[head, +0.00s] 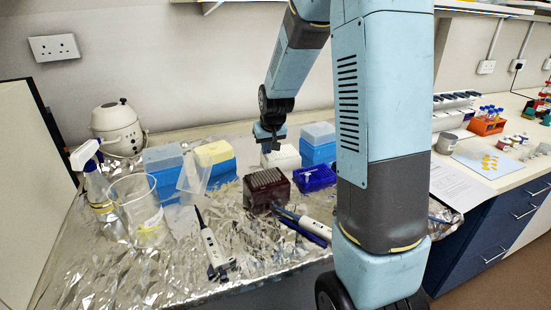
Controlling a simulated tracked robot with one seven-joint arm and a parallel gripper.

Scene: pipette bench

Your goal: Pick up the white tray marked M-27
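I cannot read an M-27 mark on anything in the head view, so I cannot tell for certain which thing is the marked tray. A white box (282,158) stands on the foil between the yellow-lidded box and the blue boxes. A flat pale tray (473,163) holding small yellow items lies on the right-hand bench. My gripper (270,148) hangs pointing down just in front of or above the white box. Its fingers are dark and small, and I cannot tell whether they are open or touching the box.
The foil-covered bench (95,262) holds a spray bottle (95,190), a beaker (140,212), a dark red tip rack (266,188), a blue rack (314,178) and pipettes (213,250). Blue boxes (318,143) stand behind. My arm hides part of the right side.

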